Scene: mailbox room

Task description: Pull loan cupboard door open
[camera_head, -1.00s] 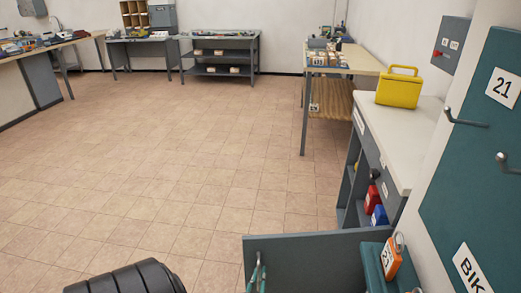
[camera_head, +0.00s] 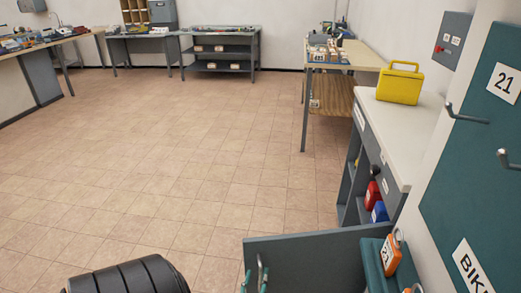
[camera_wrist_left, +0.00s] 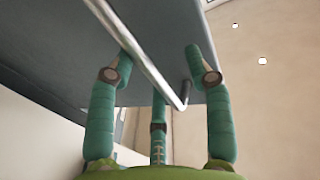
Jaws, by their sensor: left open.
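The grey cupboard door (camera_head: 310,255) stands swung out at the bottom of the head view, in front of the low cupboard (camera_head: 402,165). My left gripper (camera_head: 256,278) is at its near face, close to the free left end. In the left wrist view, the grey panel (camera_wrist_left: 60,60) carries a long silver bar handle (camera_wrist_left: 150,70). The teal fingers of my left gripper (camera_wrist_left: 160,65) are spread apart, with the bar passing between them. I cannot tell whether they touch it. My right gripper is out of view.
The open shelves hold a red item (camera_head: 371,195) and a blue item (camera_head: 379,212). A yellow case (camera_head: 399,84) stands on the cupboard top. Hooks (camera_head: 466,114) stick out from the right wall board. The tiled floor (camera_head: 150,170) is clear.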

